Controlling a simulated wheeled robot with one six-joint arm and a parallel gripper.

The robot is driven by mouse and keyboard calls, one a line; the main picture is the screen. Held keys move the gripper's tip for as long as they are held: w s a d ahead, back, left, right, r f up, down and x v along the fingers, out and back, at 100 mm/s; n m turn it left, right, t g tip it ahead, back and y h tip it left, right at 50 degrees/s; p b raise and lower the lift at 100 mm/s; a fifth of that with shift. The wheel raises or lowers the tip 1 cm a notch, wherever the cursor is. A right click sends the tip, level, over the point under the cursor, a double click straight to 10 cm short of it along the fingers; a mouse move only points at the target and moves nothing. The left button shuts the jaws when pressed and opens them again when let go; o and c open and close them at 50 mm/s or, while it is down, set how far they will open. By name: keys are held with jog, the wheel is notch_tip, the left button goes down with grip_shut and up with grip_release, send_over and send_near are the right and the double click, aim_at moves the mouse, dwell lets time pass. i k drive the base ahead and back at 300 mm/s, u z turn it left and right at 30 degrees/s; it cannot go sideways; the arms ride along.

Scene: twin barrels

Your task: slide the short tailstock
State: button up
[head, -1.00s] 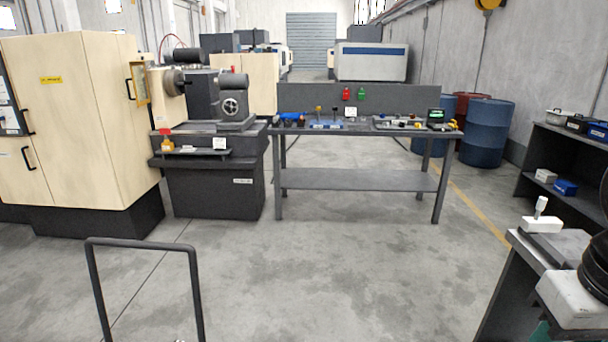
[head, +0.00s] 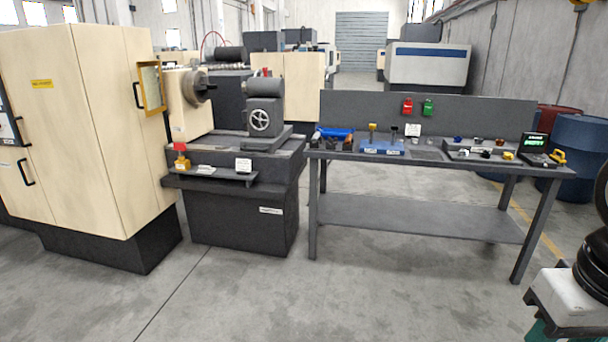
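The tailstock (head: 264,115) is a short dark grey block with a horizontal barrel on top and a spoked handwheel on its front face. It sits upright on the lathe bed (head: 222,146), to the right of the chuck (head: 199,88), with a gap between them. My gripper is not in view. Only dark and white parts, probably of my own arm, show at the right edge.
A large cream cabinet (head: 70,130) stands left of the lathe. A grey workbench (head: 430,165) with small tools stands to the right. Blue barrel (head: 578,150) and red barrel (head: 556,118) stand behind its right end. The floor (head: 330,300) in front is clear.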

aim_at(267, 94)
jog(key=u, duration=0.25)
jog(key=i, duration=2)
jog(key=u, duration=0.55)
jog(key=i, duration=1.4)
jog(key=u, duration=0.1)
